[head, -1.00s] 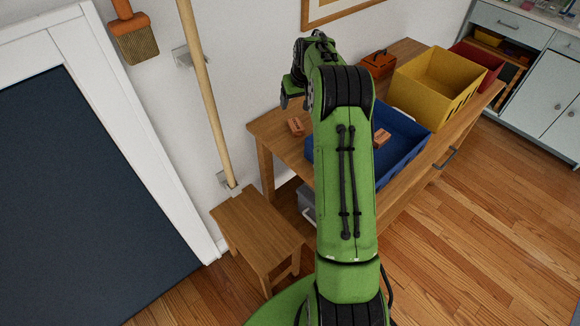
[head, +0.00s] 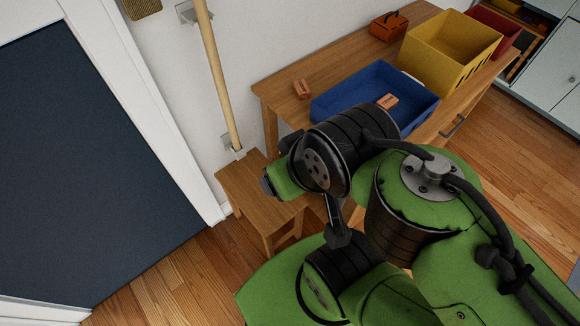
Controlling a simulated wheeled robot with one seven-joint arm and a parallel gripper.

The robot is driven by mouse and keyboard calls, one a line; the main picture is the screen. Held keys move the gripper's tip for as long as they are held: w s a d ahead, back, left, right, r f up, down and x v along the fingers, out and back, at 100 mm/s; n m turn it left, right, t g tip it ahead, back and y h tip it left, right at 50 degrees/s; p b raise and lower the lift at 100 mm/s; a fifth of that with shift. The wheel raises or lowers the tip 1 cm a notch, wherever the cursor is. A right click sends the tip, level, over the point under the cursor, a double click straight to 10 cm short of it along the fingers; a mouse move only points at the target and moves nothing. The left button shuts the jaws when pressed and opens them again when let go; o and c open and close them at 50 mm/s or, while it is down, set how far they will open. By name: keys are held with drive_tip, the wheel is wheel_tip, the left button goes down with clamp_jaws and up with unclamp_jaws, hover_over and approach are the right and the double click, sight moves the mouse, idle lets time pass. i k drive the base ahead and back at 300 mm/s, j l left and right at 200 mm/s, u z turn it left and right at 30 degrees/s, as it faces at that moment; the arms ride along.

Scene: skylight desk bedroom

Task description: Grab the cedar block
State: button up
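Two small reddish-brown blocks show, and I cannot tell from their looks which is the cedar block. One block (head: 302,88) lies on the wooden table, left of the blue bin. The other block (head: 387,102) is at the blue bin (head: 330,104), partly behind my arm. My gripper (head: 268,184) is at the dark end of my green wrist, over the small stool and apart from both blocks. Its fingers are not clear, so I cannot tell whether it is open or shut.
A yellow bin (head: 452,45), a red bin (head: 494,28) and an orange-brown box with a handle (head: 388,26) stand on the table (head: 275,90). A wooden stool (head: 240,190) stands in front. A pole (head: 217,75) is against the wall. Floor is clear at right.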

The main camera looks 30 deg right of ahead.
sight(388, 103)
drive_tip(key=z, duration=1.75)
drive_tip(key=k+l+u, duration=0.1)
drive_tip(key=l+u, duration=0.9)
drive_tip(key=u, duration=0.2)
drive_tip(key=k+l+u, duration=0.1)
drive_tip(key=l+u, duration=0.15)
drive_tip(key=u, duration=0.2)
drive_tip(key=k+l+u, duration=0.15)
drive_tip(key=u, duration=0.25)
drive_tip(key=k+l+u, duration=0.15)
drive_tip(key=l+u, duration=0.25)
drive_tip(key=i+l+u, duration=0.1)
drive_tip(key=l+u, duration=0.15)
drive_tip(key=u, duration=0.15)
drive_tip(key=l+u, duration=0.55)
drive_tip(key=u, duration=0.2)
drive_tip(key=l+u, duration=0.25)
drive_tip(key=u, duration=0.15)
